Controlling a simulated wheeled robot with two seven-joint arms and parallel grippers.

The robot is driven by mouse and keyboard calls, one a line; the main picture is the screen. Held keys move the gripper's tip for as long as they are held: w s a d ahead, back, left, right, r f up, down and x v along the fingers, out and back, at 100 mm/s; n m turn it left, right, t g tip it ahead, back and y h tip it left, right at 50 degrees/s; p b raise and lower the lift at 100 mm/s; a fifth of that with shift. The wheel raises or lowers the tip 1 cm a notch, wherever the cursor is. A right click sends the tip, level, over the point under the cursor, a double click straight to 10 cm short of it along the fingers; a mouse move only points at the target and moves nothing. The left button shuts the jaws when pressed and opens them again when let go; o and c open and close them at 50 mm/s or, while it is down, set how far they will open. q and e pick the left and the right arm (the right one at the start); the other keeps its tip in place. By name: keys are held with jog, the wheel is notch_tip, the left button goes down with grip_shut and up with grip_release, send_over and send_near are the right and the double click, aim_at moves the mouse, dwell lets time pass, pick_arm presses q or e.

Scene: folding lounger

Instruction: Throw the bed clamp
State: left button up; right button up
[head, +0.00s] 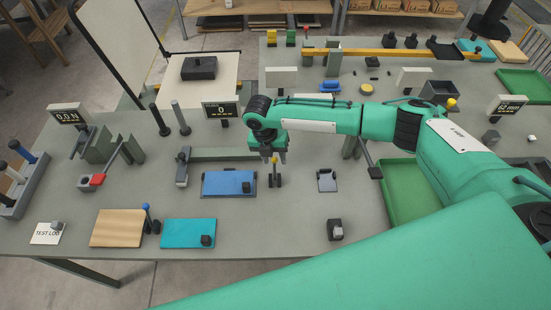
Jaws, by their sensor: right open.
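My right gripper (274,157) is open, pointing down in the middle of the bench. Directly below it a small dark upright with a yellow part (275,178) stands beside a blue plate (229,183). I cannot tell whether the fingers touch it. A lever with a black handle (371,165) slopes down at the right, below my forearm. A grey bar (226,154) on a bracket runs behind the blue plate toward the gripper. No label marks the bed clamp, so I cannot tell which part it is. My left gripper is not in view.
A display reading 0 (220,110) stands behind the bar. A red-tipped lever fixture (98,180) is at the left. A teal plate (187,233) and a wooden board (117,228) lie in front. A green tray (400,195) is at right. The bench between the plates and black block (335,230) is clear.

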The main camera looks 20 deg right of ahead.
jog(key=shift+s+d+f, duration=0.1)
jog(key=shift+s+f, duration=0.05)
jog(key=shift+f, duration=0.35)
jog(key=shift+s+d+f, duration=0.1)
jog(key=shift+f, duration=0.95)
jog(key=shift+c, duration=0.2)
jog(key=shift+r, duration=0.1)
jog(key=c, duration=0.7)
grip_shut()
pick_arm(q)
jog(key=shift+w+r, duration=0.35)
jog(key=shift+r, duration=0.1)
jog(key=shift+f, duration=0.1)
pick_arm(e)
jog(key=shift+w, duration=0.1)
